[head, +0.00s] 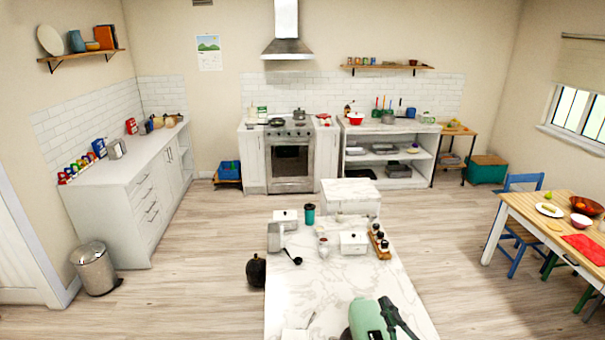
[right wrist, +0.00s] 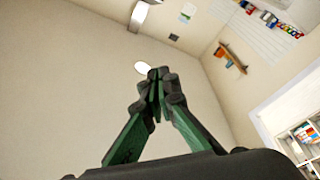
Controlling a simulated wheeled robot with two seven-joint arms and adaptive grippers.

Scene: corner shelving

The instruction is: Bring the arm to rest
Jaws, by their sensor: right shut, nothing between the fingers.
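My right gripper (head: 397,318) shows at the bottom of the head view, beside a pale green part of my arm, above the near end of the marble-topped island (head: 350,282). In the right wrist view, the dark and green fingers of this gripper (right wrist: 157,76) meet at their tips. They are shut with nothing between them. My left gripper is in neither view.
A dining table (head: 520,225) with chairs stands right. Open floor (head: 190,235) lies left.

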